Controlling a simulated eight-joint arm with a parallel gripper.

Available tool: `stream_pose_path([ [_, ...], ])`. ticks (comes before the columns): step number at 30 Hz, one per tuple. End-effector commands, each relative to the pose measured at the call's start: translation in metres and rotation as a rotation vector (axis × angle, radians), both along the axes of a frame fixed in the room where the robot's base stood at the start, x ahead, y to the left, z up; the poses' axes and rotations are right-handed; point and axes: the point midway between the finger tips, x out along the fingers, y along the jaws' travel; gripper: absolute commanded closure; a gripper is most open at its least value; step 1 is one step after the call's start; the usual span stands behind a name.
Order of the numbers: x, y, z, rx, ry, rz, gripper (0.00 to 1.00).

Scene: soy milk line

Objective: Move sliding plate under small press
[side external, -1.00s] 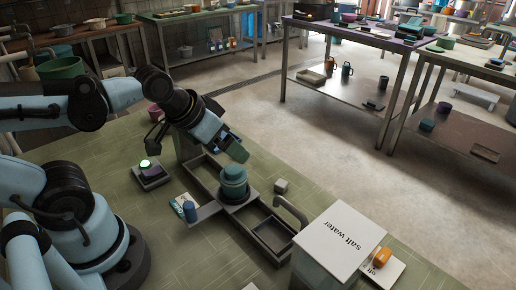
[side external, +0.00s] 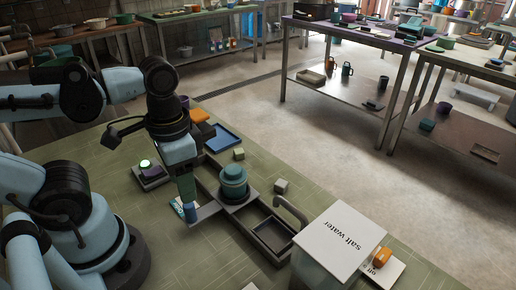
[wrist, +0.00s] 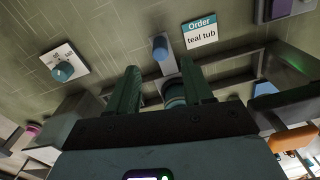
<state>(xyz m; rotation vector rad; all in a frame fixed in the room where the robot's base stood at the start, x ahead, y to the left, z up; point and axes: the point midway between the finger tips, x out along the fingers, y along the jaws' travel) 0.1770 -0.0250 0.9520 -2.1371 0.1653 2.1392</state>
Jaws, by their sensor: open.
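The sliding plate (side external: 208,211) shows as a flat grey arm that reaches out from a dark rail (side external: 209,180), with a blue knob (side external: 190,212) at its outer end. A teal tub (side external: 233,183) stands upright on the rail beside it. My gripper (side external: 187,190) points down just above the blue knob. In the wrist view my open gripper (wrist: 160,75) has its two green fingers apart, with the blue knob (wrist: 160,48) beyond the tips and the teal tub (wrist: 175,92) partly hidden between them. I cannot make out the small press; my arm covers part of the rail's far end.
An order card reading "teal tub" (wrist: 203,30) lies beside the knob. A box with a green-lit button (side external: 150,171) stands left of my gripper. A dark open tray (side external: 271,233) and a white-lidded "salt water" container (side external: 338,236) stand right. A blue tray (side external: 222,137) lies behind.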

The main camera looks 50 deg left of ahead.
Motion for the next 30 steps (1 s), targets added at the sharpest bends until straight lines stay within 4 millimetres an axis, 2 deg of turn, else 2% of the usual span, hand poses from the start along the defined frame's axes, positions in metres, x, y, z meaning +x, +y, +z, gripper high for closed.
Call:
stream_pose_path([
  [6,0.0,0.0,-0.026,0.0,-0.001,0.0,0.49],
  [16,0.0,0.0,-0.058,0.0,-0.001,0.0,0.49],
  [24,0.001,0.0,-0.075,0.0,-0.001,0.0,0.49],
  [30,0.0,0.0,-0.08,0.0,-0.001,0.0,0.49],
])
